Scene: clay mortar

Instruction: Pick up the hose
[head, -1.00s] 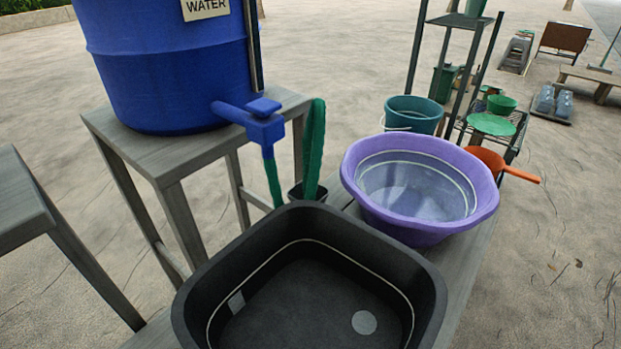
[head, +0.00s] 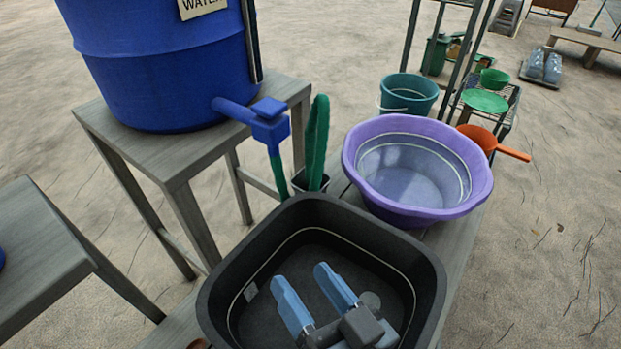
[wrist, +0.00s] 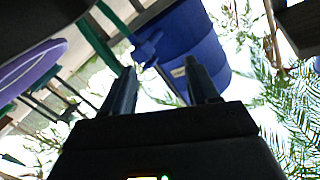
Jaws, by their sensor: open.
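The green hose (head: 277,170) hangs from the blue tap (head: 270,122) of the water barrel and runs down behind the black basin. A thicker green length (head: 317,140) stands upright beside it, in or behind a small dark cup; I cannot tell whether it is the same hose. My gripper (head: 303,276) is open and empty, with its blue fingers pointing up over the black basin, in front of and below the hose. In the wrist view the open fingers (wrist: 158,78) point towards the blue barrel (wrist: 188,35), and green strips show at upper left.
The black basin (head: 222,286) and purple basin (head: 478,190) stand on a grey bench. The blue barrel (head: 150,70) rests on a grey stand (head: 165,157). A teal bucket (head: 422,94) and orange scoop (head: 513,153) lie beyond. Open ground is on the right.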

